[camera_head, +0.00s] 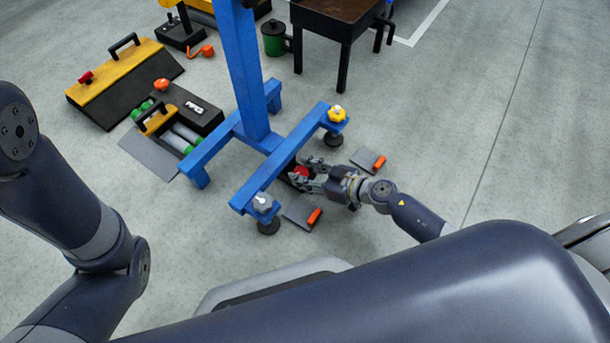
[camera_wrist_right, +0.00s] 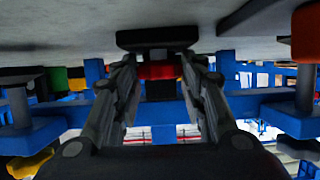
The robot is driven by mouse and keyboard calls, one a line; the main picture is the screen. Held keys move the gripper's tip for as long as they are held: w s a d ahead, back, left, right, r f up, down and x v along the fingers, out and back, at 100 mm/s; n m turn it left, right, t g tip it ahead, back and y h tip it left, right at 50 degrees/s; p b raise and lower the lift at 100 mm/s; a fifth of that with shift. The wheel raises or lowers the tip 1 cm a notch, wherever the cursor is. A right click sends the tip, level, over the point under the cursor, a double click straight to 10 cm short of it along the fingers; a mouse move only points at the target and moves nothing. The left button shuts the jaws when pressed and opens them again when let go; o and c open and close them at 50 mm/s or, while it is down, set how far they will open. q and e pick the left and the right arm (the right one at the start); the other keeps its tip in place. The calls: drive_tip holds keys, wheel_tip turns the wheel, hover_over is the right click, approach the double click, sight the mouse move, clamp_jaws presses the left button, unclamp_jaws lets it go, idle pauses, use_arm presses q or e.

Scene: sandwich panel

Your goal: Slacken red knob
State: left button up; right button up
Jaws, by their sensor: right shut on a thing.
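The red knob (camera_head: 301,172) is low beside the blue stand's front beam (camera_head: 283,157). My right gripper (camera_head: 302,178) reaches it from the right and is shut on it. In the right wrist view the red knob (camera_wrist_right: 160,71) sits between the two fingers of my right gripper (camera_wrist_right: 158,78), with a dark block above and below it. The fingers hide part of the knob in the head view. My left arm comes in at the left of the head view, but its gripper is outside the picture.
A yellow knob (camera_head: 337,114) and a grey knob (camera_head: 262,203) top the beam's ends, above dark feet. Grey plates with orange ends (camera_head: 379,162) lie on the floor beside my right gripper. A toolbox (camera_head: 188,110) and a yellow-black ramp (camera_head: 125,80) stand left. Floor is clear at right.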

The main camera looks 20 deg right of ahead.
drive_tip(key=shift+d+n+g+y, duration=0.1)
drive_tip(key=shift+n+g+y, duration=0.7)
drive_tip(key=shift+n+g, duration=0.25)
drive_tip(key=o, duration=1)
drive_tip(key=v, duration=1.1)
drive_tip(key=shift+d+f, duration=0.1)
drive_tip(key=shift+f, duration=0.05)
drive_tip(key=shift+s+d+r, duration=0.2)
drive_tip(key=shift+d+r, duration=0.05)
drive_tip(key=shift+d, duration=0.1)
drive_tip(key=shift+c, duration=0.2)
